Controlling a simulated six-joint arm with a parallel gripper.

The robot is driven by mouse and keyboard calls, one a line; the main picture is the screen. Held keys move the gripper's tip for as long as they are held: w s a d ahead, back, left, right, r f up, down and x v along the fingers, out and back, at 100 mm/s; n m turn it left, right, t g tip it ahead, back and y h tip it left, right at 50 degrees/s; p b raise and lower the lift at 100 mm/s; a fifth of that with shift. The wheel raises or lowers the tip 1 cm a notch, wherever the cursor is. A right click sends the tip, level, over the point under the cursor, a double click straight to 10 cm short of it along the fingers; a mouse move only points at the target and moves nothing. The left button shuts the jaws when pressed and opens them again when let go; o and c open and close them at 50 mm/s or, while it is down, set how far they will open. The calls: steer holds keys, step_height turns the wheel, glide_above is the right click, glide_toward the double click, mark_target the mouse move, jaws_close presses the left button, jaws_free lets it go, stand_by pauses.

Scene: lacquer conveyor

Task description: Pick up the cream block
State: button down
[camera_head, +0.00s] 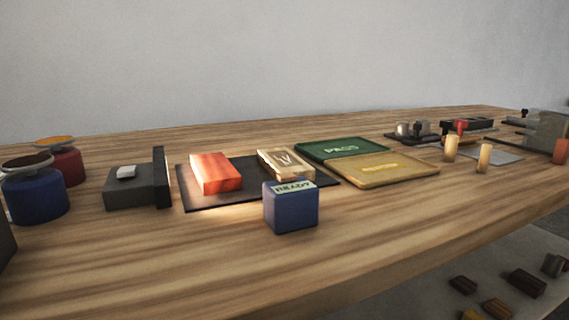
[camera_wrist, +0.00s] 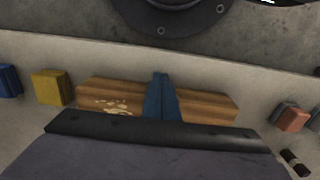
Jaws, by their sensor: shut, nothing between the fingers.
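The cream block (camera_head: 285,163) has a brown frame and a dark mark on top. It lies on the dark mat (camera_head: 240,194) in the head view, right of a red-orange block (camera_head: 215,173). My gripper is outside the head view. In the wrist view my two blue fingers (camera_wrist: 161,97) are pressed together and empty. A long brown wooden piece (camera_wrist: 205,101) with pale marks at its left shows behind them. I cannot make out the cream block in the wrist view.
A blue READY cube (camera_head: 291,210) stands just in front of the mat. Green PASS tray (camera_head: 342,146) and tan tray (camera_head: 375,169) lie to its right. A dark grey stand (camera_head: 133,198) and blue pot (camera_head: 36,197) are left.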

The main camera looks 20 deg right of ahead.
steer(key=c, duration=0.7)
jaws_free()
steer(key=shift+c, duration=0.2)
steer(key=shift+d, duration=0.1)
